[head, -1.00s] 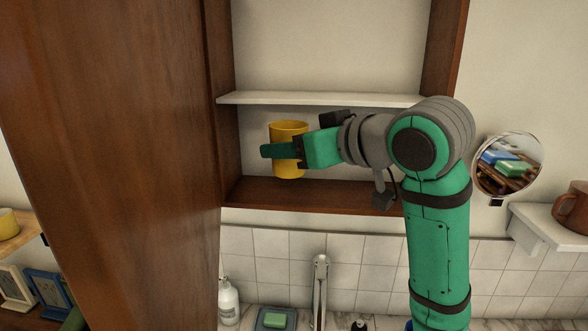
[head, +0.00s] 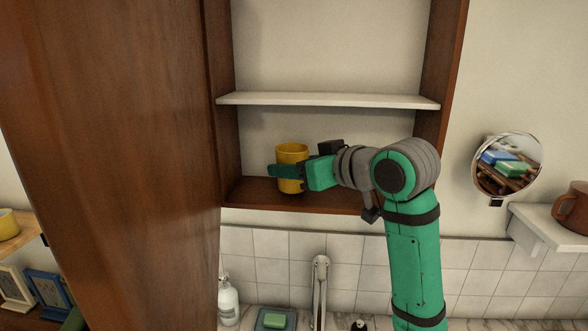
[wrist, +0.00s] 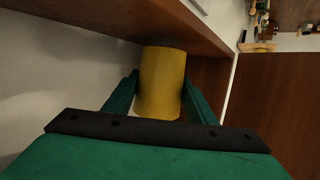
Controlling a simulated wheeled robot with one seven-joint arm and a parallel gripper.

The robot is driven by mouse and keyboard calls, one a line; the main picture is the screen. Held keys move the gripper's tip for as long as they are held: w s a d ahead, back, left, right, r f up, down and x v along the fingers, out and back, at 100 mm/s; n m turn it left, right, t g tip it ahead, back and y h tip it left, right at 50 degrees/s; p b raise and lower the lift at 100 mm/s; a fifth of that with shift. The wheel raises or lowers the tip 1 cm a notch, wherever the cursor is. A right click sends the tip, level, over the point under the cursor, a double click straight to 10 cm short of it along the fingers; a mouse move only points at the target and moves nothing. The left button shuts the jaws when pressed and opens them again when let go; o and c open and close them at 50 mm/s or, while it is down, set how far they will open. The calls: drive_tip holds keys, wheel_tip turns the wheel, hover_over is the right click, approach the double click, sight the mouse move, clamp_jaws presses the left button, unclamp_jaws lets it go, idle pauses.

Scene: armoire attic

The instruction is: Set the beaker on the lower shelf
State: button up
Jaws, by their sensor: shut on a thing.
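The yellow beaker (head: 292,153) is upright inside the wooden cabinet, in the space below the white shelf. My gripper (head: 289,172) is shut on it, with the green fingers on either side of its body. The wrist view also shows the beaker (wrist: 162,80) between the two fingers (wrist: 160,97). The lower shelf (head: 300,198) is the brown wooden board at the cabinet's bottom. The beaker's base is at or just above this board; I cannot tell whether it touches.
The white upper shelf (head: 330,100) runs above my gripper. A large wooden door panel (head: 110,150) stands at the left. A round mirror (head: 507,168) and a brown mug (head: 572,207) on a white ledge are at the right. The lower shelf is otherwise bare where visible.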

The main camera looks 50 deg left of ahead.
drive_tip(key=shift+w+a+f, duration=0.15)
drive_tip(key=shift+f, duration=0.25)
drive_tip(key=shift+f, duration=0.1)
drive_tip(key=o, duration=1.1)
drive_tip(key=shift+f, duration=0.1)
drive_tip(key=shift+d+r, duration=0.2)
drive_tip(key=shift+r, duration=0.05)
drive_tip(key=v, duration=1.1)
drive_tip(key=shift+d+r, duration=0.15)
drive_tip(key=shift+d, duration=0.15)
